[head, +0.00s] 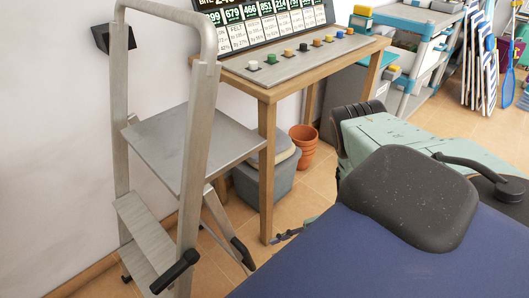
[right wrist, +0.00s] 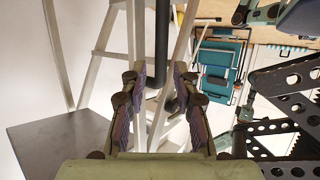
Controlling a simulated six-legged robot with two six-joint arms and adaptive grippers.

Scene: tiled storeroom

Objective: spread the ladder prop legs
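The grey metal step ladder (head: 197,140) stands upright at the left in the head view, with a hoop rail on top, a flat platform (head: 195,145) and steps below. Its prop legs show under the platform; one has a black end sleeve (head: 243,253). My right gripper (head: 288,236) shows only in part, low beside the table leg, to the right of that sleeve. In the right wrist view my right gripper (right wrist: 165,72) has its fingers apart, with a black sleeve (right wrist: 163,40) and pale ladder rails in line with the gap. I cannot tell whether they touch. My left gripper is out of view.
A wooden table (head: 290,85) with a sloped board and coloured pegs stands close right of the ladder. A grey bin (head: 265,180) and terracotta pots (head: 304,147) are beneath and behind it. A shelf (head: 415,40) stands at the back right. The white wall is close behind the ladder.

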